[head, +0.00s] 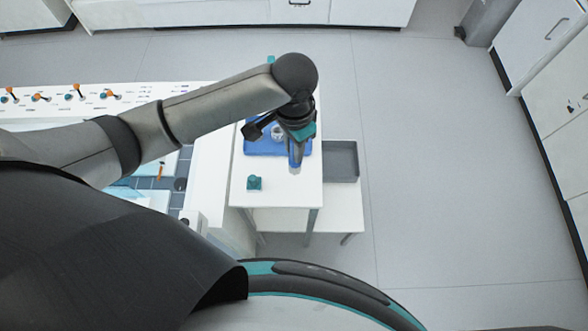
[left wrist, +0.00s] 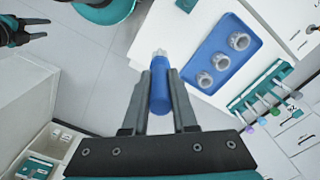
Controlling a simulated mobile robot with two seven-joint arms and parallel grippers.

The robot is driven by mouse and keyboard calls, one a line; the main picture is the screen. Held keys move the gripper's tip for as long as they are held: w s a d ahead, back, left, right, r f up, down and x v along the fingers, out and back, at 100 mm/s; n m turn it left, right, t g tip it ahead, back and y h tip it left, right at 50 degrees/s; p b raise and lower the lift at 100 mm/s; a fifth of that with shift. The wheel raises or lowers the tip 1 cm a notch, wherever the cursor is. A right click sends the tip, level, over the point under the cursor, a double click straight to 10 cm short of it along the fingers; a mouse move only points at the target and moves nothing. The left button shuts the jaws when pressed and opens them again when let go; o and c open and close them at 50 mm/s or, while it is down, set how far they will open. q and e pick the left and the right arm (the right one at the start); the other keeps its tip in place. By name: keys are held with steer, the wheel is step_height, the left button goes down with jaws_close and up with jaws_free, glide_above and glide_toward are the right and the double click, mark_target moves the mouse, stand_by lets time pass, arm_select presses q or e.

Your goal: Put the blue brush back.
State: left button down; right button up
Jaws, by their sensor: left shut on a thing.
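The blue brush (left wrist: 160,92) is a blue cylinder with a pale tip. My left gripper (left wrist: 160,80) is shut on it, one finger on each side, with the pale tip pointing away from the palm. In the head view the brush (head: 296,154) hangs below my left gripper (head: 297,140), over the white table (head: 275,190). A teal rack (left wrist: 262,88) with several coloured ends along it stands beyond the tray in the left wrist view. Another gripper, my right one (left wrist: 40,29), shows at the upper left of that view, fingers apart and empty.
A blue tray (left wrist: 205,50) holds three grey ring-like parts. A small teal block (head: 254,183) stands on the table's near part. A grey bin (head: 342,160) sits right of the table, lower down. A bench with orange-topped items (head: 75,91) is at left. Open floor lies right.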

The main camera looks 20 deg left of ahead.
mark_target(294, 169)
arm_select(q)
step_height(294, 169, down, 10)
steer(key=shift+f+b, duration=0.15)
steer(key=shift+b, duration=0.75)
steer(key=shift+f, duration=0.15)
steer(key=c, duration=0.7)
jaws_free()
step_height(294, 169, up, 12)
steer(key=shift+r+p, duration=0.2)
steer(key=shift+p, duration=1)
